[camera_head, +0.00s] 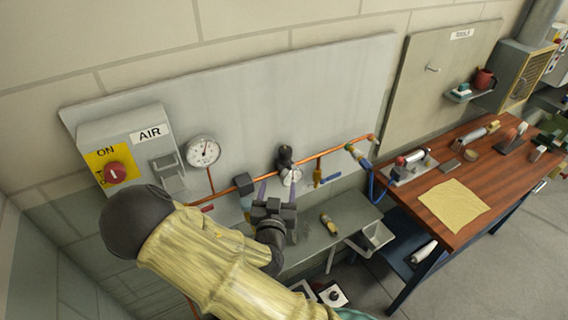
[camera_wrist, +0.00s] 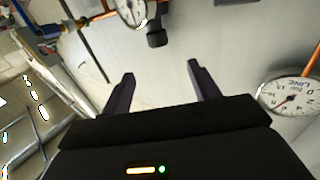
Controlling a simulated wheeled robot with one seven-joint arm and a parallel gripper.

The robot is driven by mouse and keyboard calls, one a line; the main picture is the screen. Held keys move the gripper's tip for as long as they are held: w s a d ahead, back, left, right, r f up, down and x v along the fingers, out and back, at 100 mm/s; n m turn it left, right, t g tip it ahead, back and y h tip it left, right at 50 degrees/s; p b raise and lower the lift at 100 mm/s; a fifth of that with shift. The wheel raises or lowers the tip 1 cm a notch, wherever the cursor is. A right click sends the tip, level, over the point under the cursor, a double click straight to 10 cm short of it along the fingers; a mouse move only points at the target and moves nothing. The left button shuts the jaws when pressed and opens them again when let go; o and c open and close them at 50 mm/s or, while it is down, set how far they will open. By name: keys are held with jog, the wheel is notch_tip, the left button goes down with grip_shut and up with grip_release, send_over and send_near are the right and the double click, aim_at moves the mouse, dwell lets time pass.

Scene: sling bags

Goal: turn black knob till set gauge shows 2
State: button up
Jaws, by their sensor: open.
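The black knob (camera_head: 285,152) tops the regulator on the orange pipe of the wall panel; it also shows in the wrist view (camera_wrist: 157,38). A small white gauge (camera_head: 291,176) sits just below it, probably the set gauge. In the wrist view this gauge (camera_wrist: 131,10) is cut by the top edge, and I cannot read its value. My gripper (camera_head: 277,188) is open and empty, in front of the panel below the knob. In the wrist view its two fingertips (camera_wrist: 161,72) point towards the knob, apart from it.
A larger line gauge (camera_head: 203,151) hangs left of the knob; it also shows in the wrist view (camera_wrist: 290,93). A grey AIR box (camera_head: 128,150) with a red switch is further left. A grey shelf (camera_head: 310,242) lies below, a wooden bench (camera_head: 475,175) at right.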

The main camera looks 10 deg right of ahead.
aim_at(285, 156)
jog(key=shift+w+d+f+b, duration=0.25)
jog(key=shift+w+b, duration=0.35)
jog(key=shift+b, duration=1.3)
jog(key=shift+w+d+b, duration=0.2)
jog(key=shift+b, duration=0.7)
jog(key=p+x, duration=0.1)
jog(key=x, duration=0.2)
jog(key=p+x, duration=0.2)
jog(key=x, duration=0.2)
jog(key=p+x, duration=0.2)
jog(key=x, duration=0.1)
jog(key=shift+w+r, duration=0.15)
jog(key=shift+r, duration=0.2)
jog(key=shift+w+d+f, duration=0.15)
jog(key=shift+w+d, duration=0.15)
jog(key=shift+w, duration=0.3)
jog(key=c, duration=1)
